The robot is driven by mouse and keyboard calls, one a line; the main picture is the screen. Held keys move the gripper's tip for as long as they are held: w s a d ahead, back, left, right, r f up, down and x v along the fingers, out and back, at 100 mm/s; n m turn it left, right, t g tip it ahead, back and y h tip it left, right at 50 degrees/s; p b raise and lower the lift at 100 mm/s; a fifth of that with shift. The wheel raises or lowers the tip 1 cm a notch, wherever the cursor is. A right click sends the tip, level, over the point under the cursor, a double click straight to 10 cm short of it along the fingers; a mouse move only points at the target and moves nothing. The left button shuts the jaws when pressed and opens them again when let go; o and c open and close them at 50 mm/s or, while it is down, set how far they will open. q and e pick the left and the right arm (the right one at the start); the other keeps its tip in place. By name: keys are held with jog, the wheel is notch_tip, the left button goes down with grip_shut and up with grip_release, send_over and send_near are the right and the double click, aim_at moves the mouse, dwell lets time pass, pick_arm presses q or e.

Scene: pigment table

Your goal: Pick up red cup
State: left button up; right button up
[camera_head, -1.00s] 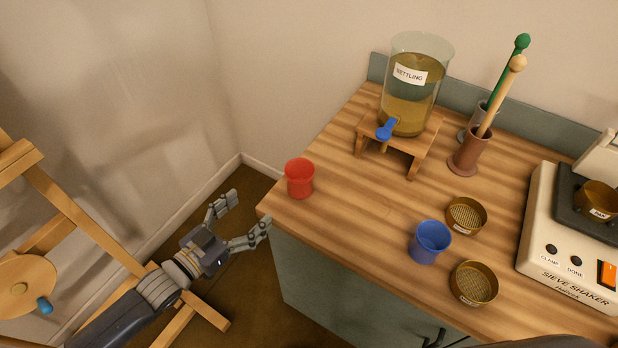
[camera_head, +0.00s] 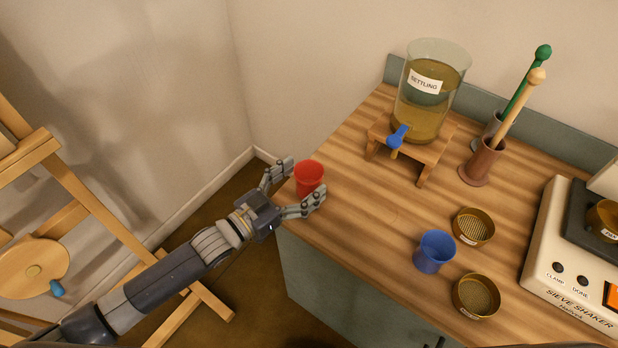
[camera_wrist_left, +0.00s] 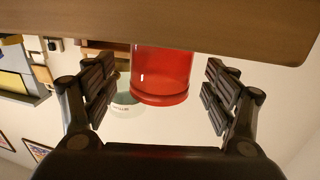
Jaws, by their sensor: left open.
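The red cup (camera_head: 309,177) stands upright near the left corner of the wooden worktop in the head view. It also shows in the left wrist view (camera_wrist_left: 162,72), between the two fingers and a little beyond them. My left gripper (camera_head: 304,184) is open, with one finger on each side of the cup. I see a gap between the cup and each finger in the left wrist view (camera_wrist_left: 160,95). The lower part of the cup is partly hidden by the gripper in the head view. My right gripper is not in view.
A blue cup (camera_head: 434,252) and two brass sieves (camera_head: 473,227) stand to the right. A settling jar (camera_head: 430,92) with a blue tap sits on a wooden stand (camera_head: 419,158) behind. A sieve shaker (camera_head: 562,270) is at the far right. A wooden easel (camera_head: 92,213) stands at left.

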aim_at(309, 165)
pick_arm(q)
jog(key=shift+x, duration=1.25)
jog(key=c, duration=1.2)
jog(key=shift+o, duration=0.2)
jog(key=shift+r, duration=0.1)
jog(key=shift+r, duration=0.6)
notch_tip(309, 165, up, 2)
jog(key=shift+r+b, duration=0.15)
jog(key=shift+b, duration=0.2)
jog(key=s+a+r+b, duration=0.1)
jog(key=s+b, duration=0.1)
jog(key=s, duration=1.4)
jog(key=shift+a+r, duration=0.2)
